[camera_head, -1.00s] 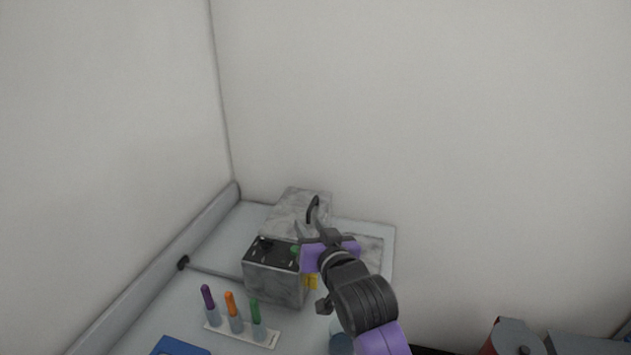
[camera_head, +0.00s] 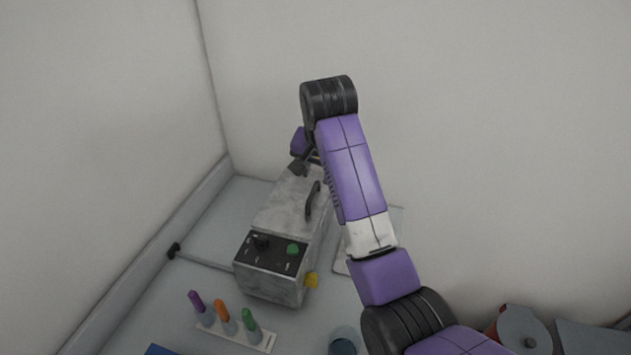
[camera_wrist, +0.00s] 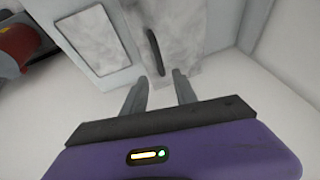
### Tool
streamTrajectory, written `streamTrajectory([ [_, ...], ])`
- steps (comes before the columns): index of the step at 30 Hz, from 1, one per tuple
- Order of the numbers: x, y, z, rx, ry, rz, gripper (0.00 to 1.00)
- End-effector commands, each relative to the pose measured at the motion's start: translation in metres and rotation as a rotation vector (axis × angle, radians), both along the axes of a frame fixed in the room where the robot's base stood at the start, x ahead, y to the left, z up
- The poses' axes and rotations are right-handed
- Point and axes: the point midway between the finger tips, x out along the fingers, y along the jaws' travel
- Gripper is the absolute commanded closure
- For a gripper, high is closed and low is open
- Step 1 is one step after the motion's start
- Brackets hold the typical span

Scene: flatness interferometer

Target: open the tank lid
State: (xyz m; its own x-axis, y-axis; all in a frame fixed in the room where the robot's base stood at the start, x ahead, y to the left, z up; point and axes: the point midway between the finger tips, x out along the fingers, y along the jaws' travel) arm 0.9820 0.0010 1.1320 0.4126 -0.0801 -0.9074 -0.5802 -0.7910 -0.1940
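The tank is a grey marbled box (camera_head: 268,285) with a dark control panel on its front. Its lid (camera_head: 285,205) lies flat on top and looks shut. A dark curved handle (camera_head: 313,200) stands on the lid's right side. My gripper (camera_head: 298,168) is at the far end of the tank, partly hidden by my arm. In the wrist view my gripper (camera_wrist: 159,76) is open and empty. The handle (camera_wrist: 154,50) lies beyond and between the fingertips, over the lid (camera_wrist: 195,35); I cannot tell how far apart they are.
A rack (camera_head: 245,338) with purple, orange and green-topped items stands in front of the tank. A pale plate (camera_wrist: 95,40) lies beside the tank. Walls close in behind and left.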

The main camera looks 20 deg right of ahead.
Motion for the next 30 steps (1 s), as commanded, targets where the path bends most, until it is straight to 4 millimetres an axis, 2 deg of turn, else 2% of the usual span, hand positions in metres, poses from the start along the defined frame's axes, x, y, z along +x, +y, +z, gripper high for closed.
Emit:
streamTrajectory([
  [9, 0.018, -0.004, -0.041, -0.001, 0.002, -0.001, 0.66],
  [15, 0.028, -0.006, -0.061, -0.001, -0.001, 0.000, 0.66],
  [26, 0.030, -0.006, -0.066, -0.001, -0.004, 0.001, 0.66],
  [30, 0.030, -0.006, -0.066, 0.000, -0.003, 0.001, 0.93],
])
